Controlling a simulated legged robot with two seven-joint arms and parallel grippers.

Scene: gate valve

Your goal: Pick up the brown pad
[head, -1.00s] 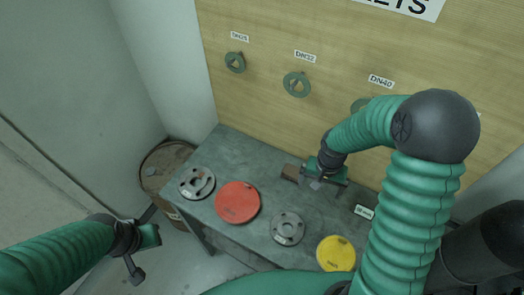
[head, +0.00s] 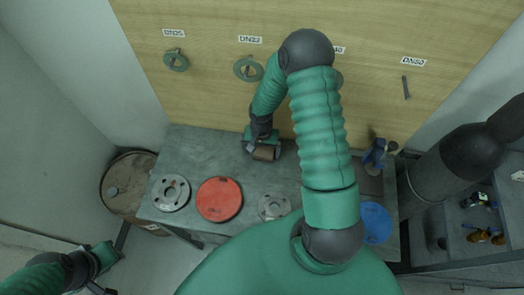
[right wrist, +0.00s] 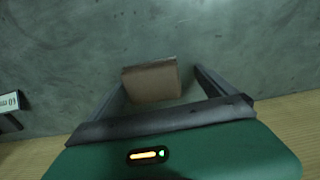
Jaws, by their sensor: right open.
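The brown pad (head: 265,153) is a small block on the grey table (head: 200,146), near its back edge by the wooden board. In the right wrist view the pad (right wrist: 151,82) shows between my right gripper's fingers, with table visible on both sides of it. My right gripper (head: 258,147) is open around the pad; in the right wrist view its fingers (right wrist: 160,88) are spread wider than the pad. Whether a finger touches it is unclear. My left gripper (head: 104,272) is low at the left, off the table; its jaw opening cannot be made out.
A grey flange (head: 171,193), a red disc (head: 219,199), another flange (head: 273,207) and a blue disc (head: 376,222) lie along the table's front. A blue valve (head: 377,155) stands at the right. Gaskets hang on the board (head: 215,20). A rusty barrel (head: 125,184) stands left.

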